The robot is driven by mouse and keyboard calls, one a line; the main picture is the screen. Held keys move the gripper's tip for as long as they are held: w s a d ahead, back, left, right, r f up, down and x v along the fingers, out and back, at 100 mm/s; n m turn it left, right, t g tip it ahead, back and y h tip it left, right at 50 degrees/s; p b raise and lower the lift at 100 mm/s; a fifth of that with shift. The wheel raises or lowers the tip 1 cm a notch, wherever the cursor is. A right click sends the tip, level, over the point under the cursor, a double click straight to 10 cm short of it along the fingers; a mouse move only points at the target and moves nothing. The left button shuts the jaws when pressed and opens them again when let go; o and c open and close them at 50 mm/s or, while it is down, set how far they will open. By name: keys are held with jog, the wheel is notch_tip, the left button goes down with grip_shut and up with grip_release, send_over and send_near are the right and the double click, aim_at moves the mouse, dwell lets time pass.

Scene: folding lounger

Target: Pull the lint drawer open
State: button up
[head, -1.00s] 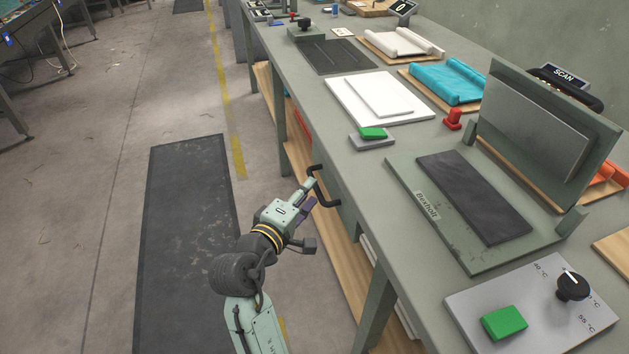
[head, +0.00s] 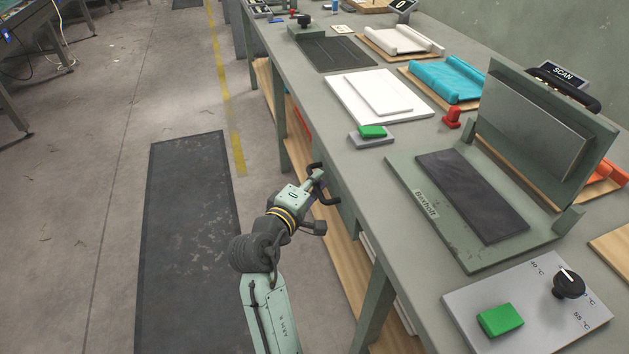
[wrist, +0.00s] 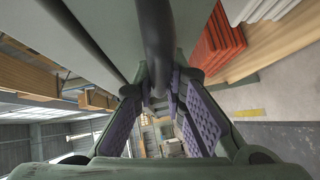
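The lint drawer (head: 347,207) is a grey-green front under the table's near edge, and it looks shut. Its black bar handle (head: 331,199) sticks out toward the aisle; in the wrist view the handle (wrist: 154,40) runs down from the top middle. My gripper (head: 318,182) is at the handle in the head view. In the wrist view its purple-padded fingers (wrist: 160,98) stand apart on either side of the bar. Contact between the pads and the bar is not clear. The gripper partly hides the handle in the head view.
The green worktable (head: 373,172) holds a press with its lid raised (head: 470,195), a green button box (head: 371,133) and a control panel (head: 530,310). A wooden lower shelf (head: 340,262) lies beneath. A dark floor mat (head: 188,240) and open aisle are left.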

grip_shut()
dwell(0.3)
jog(key=s+a+p, duration=0.1)
jog(key=s+a, duration=0.2)
jog(key=a, duration=0.7)
jog(key=s+a+p, duration=0.2)
jog(key=s+a, duration=0.1)
jog(key=a, duration=0.7)
jog(key=shift+s, duration=0.25)
jog(key=o, duration=0.5)
grip_release()
jog(key=shift+o, duration=0.2)
jog(key=shift+s, duration=0.1)
jog(key=v, duration=1.2)
